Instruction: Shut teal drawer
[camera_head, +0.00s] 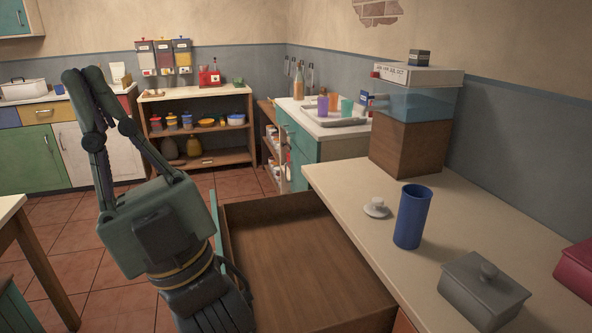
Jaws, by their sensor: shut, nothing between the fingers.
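The teal drawer (215,217) stands pulled out to the left from under the right-hand counter, and it is open. Its teal front shows only as a thin edge on the left, partly hidden behind my gripper. Its brown wooden inside (290,255) is empty where I can see it. My gripper (82,75) is shut and empty, with its fingers pointing up and its tips together. It is on the outer, left side of the drawer front. I cannot tell whether its body touches the front.
The right counter (340,180) bears a blue cup (412,217), a white lid (376,207), a grey lidded box (482,290) and a water dispenser (415,100). A wooden table (35,250) stands at the left. Tiled floor (80,240) lies free between the table and drawer.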

